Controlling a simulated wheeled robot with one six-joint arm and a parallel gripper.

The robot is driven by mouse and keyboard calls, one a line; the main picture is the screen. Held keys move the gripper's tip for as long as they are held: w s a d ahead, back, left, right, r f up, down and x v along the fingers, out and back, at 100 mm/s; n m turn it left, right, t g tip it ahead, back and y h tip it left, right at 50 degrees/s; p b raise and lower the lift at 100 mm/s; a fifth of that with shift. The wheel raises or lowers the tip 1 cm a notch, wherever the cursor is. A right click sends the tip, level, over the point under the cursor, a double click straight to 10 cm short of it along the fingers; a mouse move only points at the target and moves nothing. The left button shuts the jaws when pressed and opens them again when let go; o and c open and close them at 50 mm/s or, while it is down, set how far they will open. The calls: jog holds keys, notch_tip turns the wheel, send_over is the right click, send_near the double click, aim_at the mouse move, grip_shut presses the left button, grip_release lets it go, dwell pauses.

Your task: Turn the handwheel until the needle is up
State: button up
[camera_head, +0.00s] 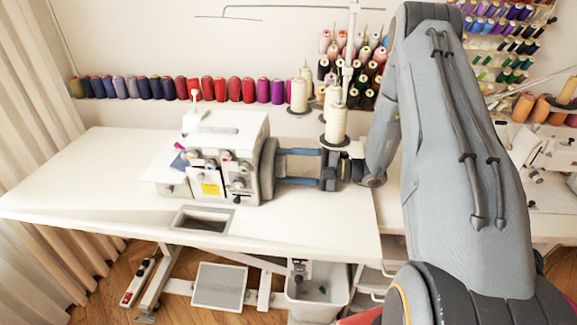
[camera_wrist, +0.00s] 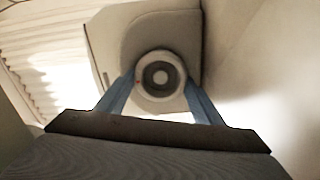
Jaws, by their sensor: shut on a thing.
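The white sewing machine (camera_head: 225,150) stands on the white table, with dials and a yellow label on its front. Its handwheel (camera_wrist: 160,76) is a round, pale knob with a dark ring and a small red dot at its left. My gripper (camera_head: 284,168) reaches in from the right at the machine's right side. In the wrist view my gripper (camera_wrist: 160,90) has one blue finger on each side of the handwheel, shut on it. The needle is too small to make out.
The table (camera_head: 90,185) is clear to the left of the machine. Cream thread cones (camera_head: 335,125) stand close behind my gripper. A row of coloured spools (camera_head: 180,88) lines the wall. A bin (camera_head: 318,290) is below the table.

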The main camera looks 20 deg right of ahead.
jog(key=o, duration=1)
jog(key=shift+o, duration=0.2)
jog(key=b+v, duration=0.1)
jog(key=v, duration=0.5)
jog(key=shift+s+d+b, duration=0.1)
jog(key=shift+d+b, duration=0.25)
jog(key=shift+b, duration=0.05)
jog(key=shift+s+d, duration=0.3)
jog(key=shift+d, duration=0.2)
